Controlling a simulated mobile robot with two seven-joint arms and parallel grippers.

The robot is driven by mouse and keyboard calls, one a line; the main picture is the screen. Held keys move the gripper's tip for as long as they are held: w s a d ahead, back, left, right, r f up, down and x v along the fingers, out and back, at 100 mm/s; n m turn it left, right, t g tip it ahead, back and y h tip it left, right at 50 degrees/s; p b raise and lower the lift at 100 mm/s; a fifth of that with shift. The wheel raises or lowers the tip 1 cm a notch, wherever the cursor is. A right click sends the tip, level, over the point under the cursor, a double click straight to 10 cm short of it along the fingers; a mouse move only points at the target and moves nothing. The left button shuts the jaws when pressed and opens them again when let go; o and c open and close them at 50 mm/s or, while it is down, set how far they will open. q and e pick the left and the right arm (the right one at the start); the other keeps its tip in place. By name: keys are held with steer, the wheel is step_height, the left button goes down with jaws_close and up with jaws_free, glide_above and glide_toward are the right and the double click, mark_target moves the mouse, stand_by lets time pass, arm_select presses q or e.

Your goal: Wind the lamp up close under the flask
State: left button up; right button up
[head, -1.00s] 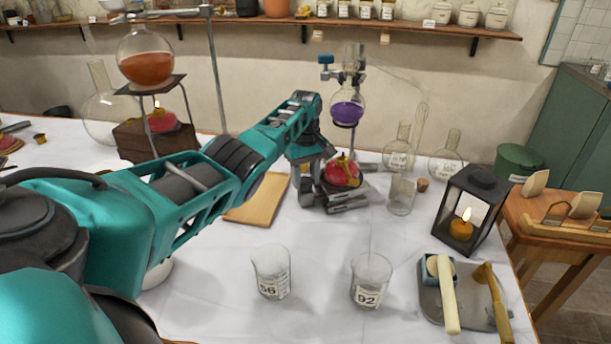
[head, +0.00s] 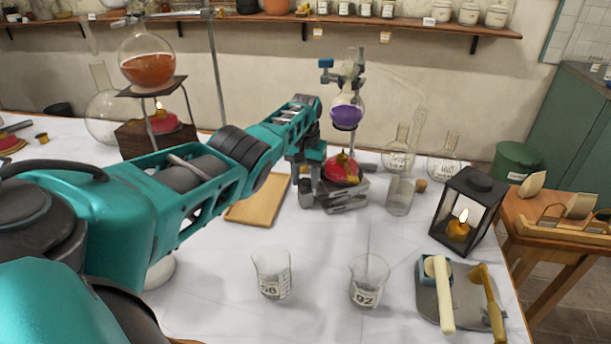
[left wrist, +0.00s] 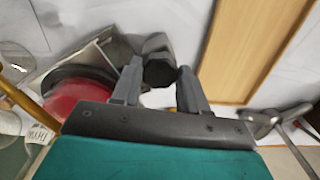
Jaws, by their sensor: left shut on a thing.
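The red lamp (head: 342,170) stands on the grey lab jack (head: 347,198). The round flask with purple liquid (head: 346,116) hangs in a clamp directly above it, and a gap shows between lamp top and flask bottom. My left gripper (head: 304,190) is at the left side of the jack. In the left wrist view, its fingers (left wrist: 158,72) are shut on the jack's dark knob (left wrist: 158,60). The red lamp (left wrist: 75,100) and the jack plate (left wrist: 85,65) show beside them. My right gripper is not in view.
A wooden board (head: 258,198) lies left of the jack. Two beakers (head: 271,273) stand in front, and a black lantern (head: 468,212) at the right. The cloth between is free.

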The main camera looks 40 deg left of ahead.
mark_target(306, 181)
arm_select(q)
steer(key=m, duration=0.3)
steer(key=shift+m, duration=2.1)
steer(key=o, duration=0.8)
steer(key=shift+r, duration=0.1)
steer(key=shift+r+p, duration=0.3)
steer(key=shift+p, duration=0.05)
steer(key=shift+r+p, duration=1.35)
steer(key=shift+r, duration=4.75)
